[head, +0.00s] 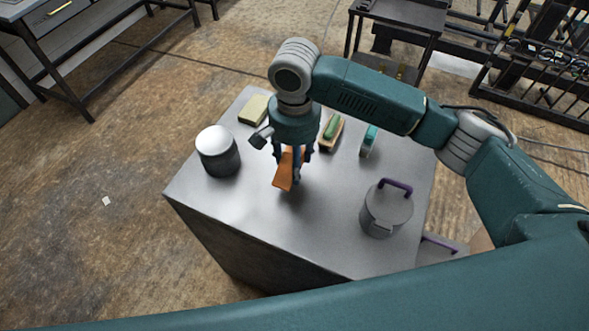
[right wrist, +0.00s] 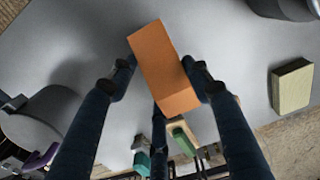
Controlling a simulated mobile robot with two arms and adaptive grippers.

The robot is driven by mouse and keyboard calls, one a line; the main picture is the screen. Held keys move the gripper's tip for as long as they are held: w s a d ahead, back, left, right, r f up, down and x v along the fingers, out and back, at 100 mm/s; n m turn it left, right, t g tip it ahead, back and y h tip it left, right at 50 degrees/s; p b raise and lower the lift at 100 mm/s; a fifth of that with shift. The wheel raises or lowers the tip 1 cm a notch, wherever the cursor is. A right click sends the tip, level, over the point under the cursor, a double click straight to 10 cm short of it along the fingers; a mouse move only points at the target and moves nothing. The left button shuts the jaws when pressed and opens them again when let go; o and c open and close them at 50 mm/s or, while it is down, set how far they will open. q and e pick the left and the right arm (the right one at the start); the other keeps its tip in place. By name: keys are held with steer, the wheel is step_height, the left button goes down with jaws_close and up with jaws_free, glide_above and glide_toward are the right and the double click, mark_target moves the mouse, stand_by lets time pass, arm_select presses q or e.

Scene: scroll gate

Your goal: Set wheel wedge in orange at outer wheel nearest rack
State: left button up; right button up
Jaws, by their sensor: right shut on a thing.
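The orange wheel wedge (head: 284,172) is over the middle of the grey metal cabinet top (head: 255,215). My right gripper (head: 290,158) points down and is shut on it. In the right wrist view the wedge (right wrist: 165,68) sits between the fingers, tilted, with its sloped end toward the bottom. Whether it touches the top or hangs just above it is hard to tell. My left gripper is out of view. I cannot make out any wheel clearly.
On the top stand a white-lidded dark canister (head: 218,150), a yellow block (head: 254,109), a green-topped brush (head: 331,132), a teal item (head: 369,140) and a lidded pot (head: 386,209). A dark cart (head: 405,15) and a black rack (head: 540,55) stand behind.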

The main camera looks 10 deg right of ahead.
step_height(320, 180, down, 5)
steer(key=shift+r, duration=0.2)
steer(key=o, duration=1.3)
steer(key=shift+f, duration=0.1)
steer(key=shift+c, duration=0.2)
